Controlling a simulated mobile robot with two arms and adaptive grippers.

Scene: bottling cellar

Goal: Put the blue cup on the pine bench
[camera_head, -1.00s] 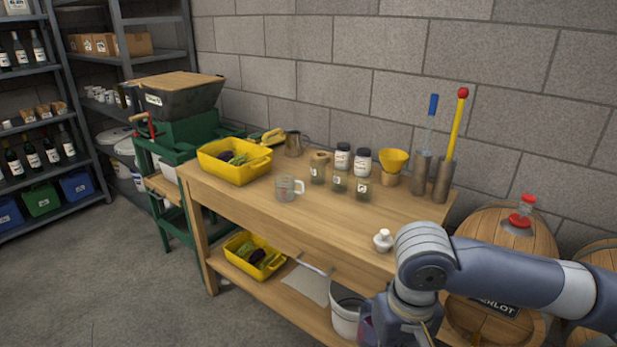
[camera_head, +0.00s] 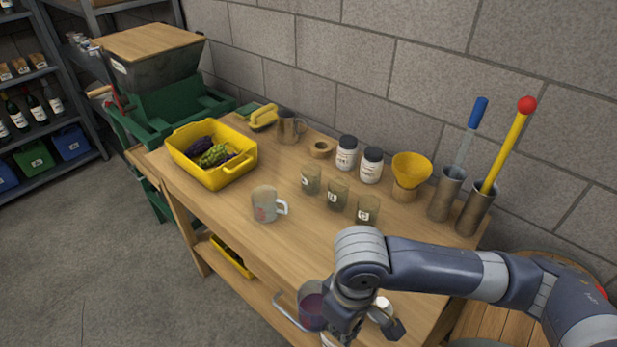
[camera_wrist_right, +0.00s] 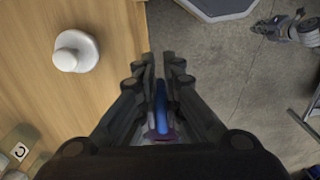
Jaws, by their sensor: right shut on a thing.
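My right gripper (camera_head: 352,325) is at the front edge of the pine bench (camera_head: 235,215). It is shut on a blue thing (camera_wrist_right: 160,98), seen narrow between the fingers (camera_wrist_right: 157,70) in the right wrist view. In the head view a greyish cup with dark purple inside (camera_head: 312,303) shows just left of the gripper; it looks like the held blue cup. It is upright or nearly so. The bench top (camera_wrist_right: 110,95) lies left of the fingers in the wrist view, with floor to the right. What looks like my left gripper (camera_wrist_right: 283,27) shows small there, its fingers unclear.
A white knobbed piece (camera_wrist_right: 76,51) stands on the bench near the gripper. A mug (camera_head: 264,205), small jars (camera_head: 337,194), a yellow funnel (camera_head: 410,168) and a yellow crate (camera_head: 190,172) stand farther back. Bare wood lies between mug and front edge.

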